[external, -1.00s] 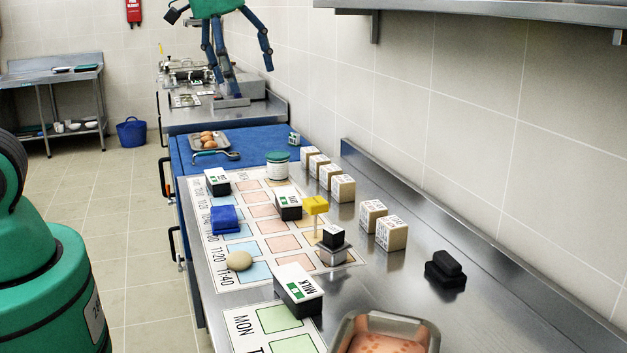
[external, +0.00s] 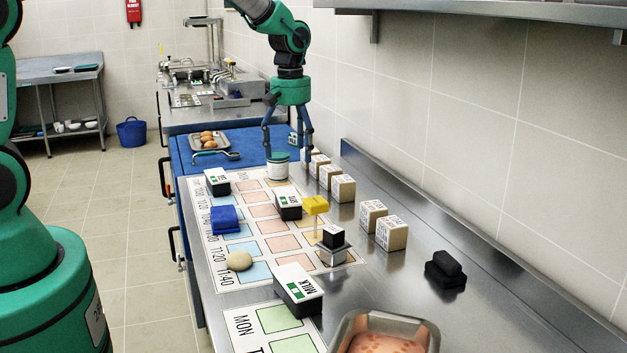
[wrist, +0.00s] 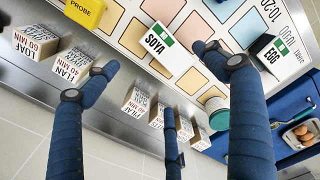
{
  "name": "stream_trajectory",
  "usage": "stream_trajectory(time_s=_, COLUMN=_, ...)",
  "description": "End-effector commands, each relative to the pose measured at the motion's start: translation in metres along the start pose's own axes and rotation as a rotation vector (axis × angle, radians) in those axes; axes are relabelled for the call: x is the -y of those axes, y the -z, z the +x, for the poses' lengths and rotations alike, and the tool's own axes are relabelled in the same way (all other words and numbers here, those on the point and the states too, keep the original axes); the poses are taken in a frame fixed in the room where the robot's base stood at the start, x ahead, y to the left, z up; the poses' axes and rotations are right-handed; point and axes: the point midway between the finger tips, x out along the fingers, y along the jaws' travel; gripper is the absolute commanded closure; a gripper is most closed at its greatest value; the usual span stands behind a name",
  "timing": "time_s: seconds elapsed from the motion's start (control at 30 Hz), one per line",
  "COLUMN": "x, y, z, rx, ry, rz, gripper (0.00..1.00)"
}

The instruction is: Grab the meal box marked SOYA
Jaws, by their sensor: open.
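The SOYA meal box (wrist: 163,44), white on top with a green mark, shows at the upper middle of the wrist view. In the external view the box in the matching place (external: 288,205) stands on the chart, its lettering too small to read. My gripper (external: 288,150) is open and empty, pointing down above the far part of the chart, near the green-lidded jar (external: 278,166). In the wrist view its fingers (wrist: 165,75) are spread wide, apart from the SOYA box, which lies beyond the tips.
An EGG box (wrist: 278,56), a MILK box (external: 298,289) and a yellow PROBE block (external: 316,205) stand around the chart. Several labelled cubes (external: 343,188) line the right, close to my fingers. A blue block (external: 224,219) sits left; the wall is right.

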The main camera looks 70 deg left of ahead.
Motion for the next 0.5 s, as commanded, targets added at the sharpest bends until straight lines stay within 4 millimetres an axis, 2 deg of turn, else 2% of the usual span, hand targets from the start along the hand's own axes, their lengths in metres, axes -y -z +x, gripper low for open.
stream_trajectory(time_s=0.13, x=-0.0014, y=0.0078, z=0.0122, rx=0.005, ry=0.009, rz=-0.031, gripper=0.16)
stream_trajectory(time_s=0.5, x=-0.0014, y=0.0079, z=0.0138, rx=0.005, ry=0.01, rz=-0.033, gripper=0.16)
